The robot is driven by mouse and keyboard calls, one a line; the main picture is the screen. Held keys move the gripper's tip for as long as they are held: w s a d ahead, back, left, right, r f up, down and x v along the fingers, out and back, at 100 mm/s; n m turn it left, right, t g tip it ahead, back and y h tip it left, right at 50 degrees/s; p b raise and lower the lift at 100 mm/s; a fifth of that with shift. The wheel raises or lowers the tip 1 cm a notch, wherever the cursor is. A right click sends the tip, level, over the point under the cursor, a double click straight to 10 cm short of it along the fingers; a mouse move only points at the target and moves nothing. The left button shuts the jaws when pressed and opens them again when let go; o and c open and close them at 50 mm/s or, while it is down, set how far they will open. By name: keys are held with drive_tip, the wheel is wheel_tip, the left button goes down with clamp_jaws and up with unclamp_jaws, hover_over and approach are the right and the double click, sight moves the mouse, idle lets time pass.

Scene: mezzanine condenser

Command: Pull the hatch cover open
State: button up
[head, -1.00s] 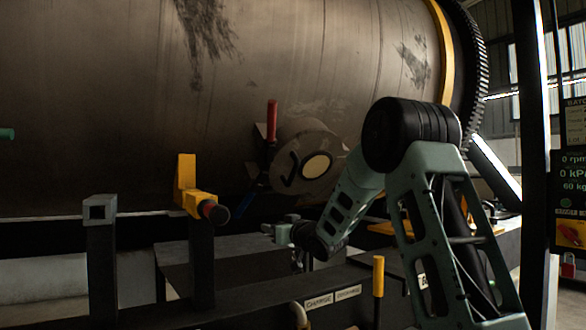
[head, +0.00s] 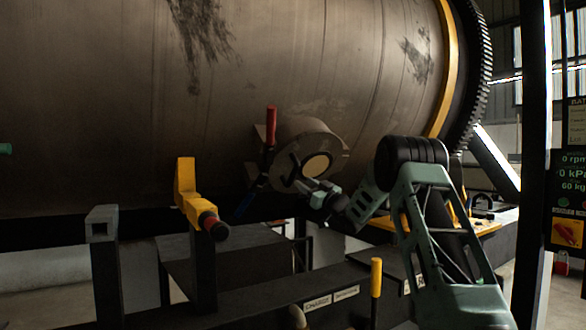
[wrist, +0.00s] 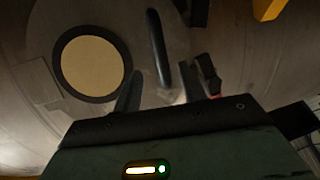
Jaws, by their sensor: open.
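The hatch cover (head: 325,142) is a round grey-brown cover low on the big drum, with a pale disc in a dark ring at its middle. The disc and ring also show at the left of the wrist view (wrist: 92,66). A dark curved handle (head: 291,166) stands on the cover's left side; in the wrist view the bar (wrist: 158,48) lies just beyond my fingers. My gripper (head: 309,182) is open and empty, just in front of the cover's lower part. In the wrist view my fingers (wrist: 157,93) point at the cover, with the bar between their lines. Contact cannot be told.
A red-gripped lever (head: 271,125) stands at the cover's left edge, with a blue-handled one (head: 247,199) below. A yellow bracket (head: 187,190) on a dark post stands left. A yellow handle (head: 376,279) rises from the front rail. The control panel (head: 570,190) is at right.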

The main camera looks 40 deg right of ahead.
sight(295, 175)
drive_tip(key=p+x, duration=0.3)
drive_tip(key=x, duration=0.3)
drive_tip(key=shift+w+r, duration=0.1)
drive_tip(key=shift+r, duration=0.1)
drive_tip(key=shift+w+a+r+p, duration=0.1)
drive_tip(key=shift+w+p, duration=0.2)
drive_tip(key=shift+w, duration=0.35)
drive_tip(key=shift+c, duration=0.2)
clamp_jaws()
